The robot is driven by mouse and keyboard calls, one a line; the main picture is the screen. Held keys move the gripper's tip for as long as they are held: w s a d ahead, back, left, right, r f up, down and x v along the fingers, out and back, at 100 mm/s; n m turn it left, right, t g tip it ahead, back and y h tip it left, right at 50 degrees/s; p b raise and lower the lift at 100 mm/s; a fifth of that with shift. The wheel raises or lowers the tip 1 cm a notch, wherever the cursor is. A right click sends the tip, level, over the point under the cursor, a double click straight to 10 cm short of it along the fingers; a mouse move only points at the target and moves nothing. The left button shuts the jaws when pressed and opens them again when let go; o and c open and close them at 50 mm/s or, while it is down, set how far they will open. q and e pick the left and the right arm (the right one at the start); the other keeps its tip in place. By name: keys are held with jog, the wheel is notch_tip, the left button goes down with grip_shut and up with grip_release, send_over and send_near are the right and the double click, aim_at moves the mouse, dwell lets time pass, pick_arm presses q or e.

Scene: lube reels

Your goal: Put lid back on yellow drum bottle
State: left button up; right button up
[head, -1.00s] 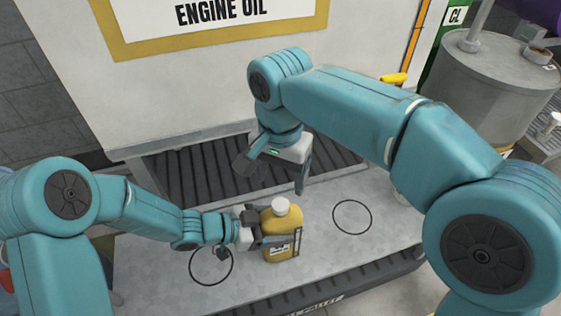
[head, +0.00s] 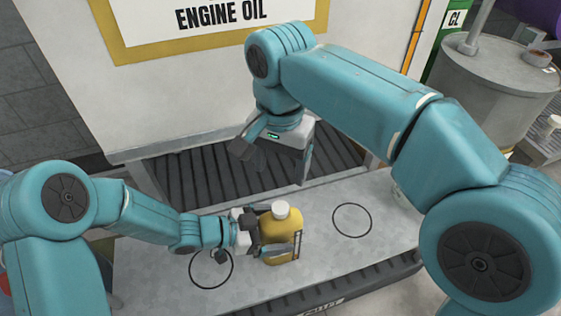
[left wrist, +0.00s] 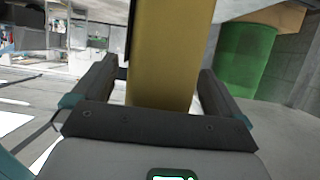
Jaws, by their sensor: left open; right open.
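The yellow drum bottle (head: 279,228) stands upright on the grey bench, between the two black circles. A white lid (head: 281,210) sits on its top. My left gripper (head: 274,240) is open around the bottle's body from the left. In the left wrist view the yellow bottle (left wrist: 168,50) rises between the two dark fingers, with a gap visible on each side. My right gripper (head: 272,168) is open and empty, pointing down above and behind the bottle, apart from the lid.
Black circles are marked on the bench at left (head: 211,269) and right (head: 351,219). A dark ribbed grate (head: 200,184) lies behind. A white cabinet (head: 230,85) stands at the back. A grey drum (head: 495,85) is at the right. The bench right of the bottle is clear.

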aim_at(259, 229)
pick_arm(q)
jog(key=p+v, duration=0.2)
jog(key=v, duration=0.5)
jog(key=shift+s, duration=0.1)
dwell(0.4)
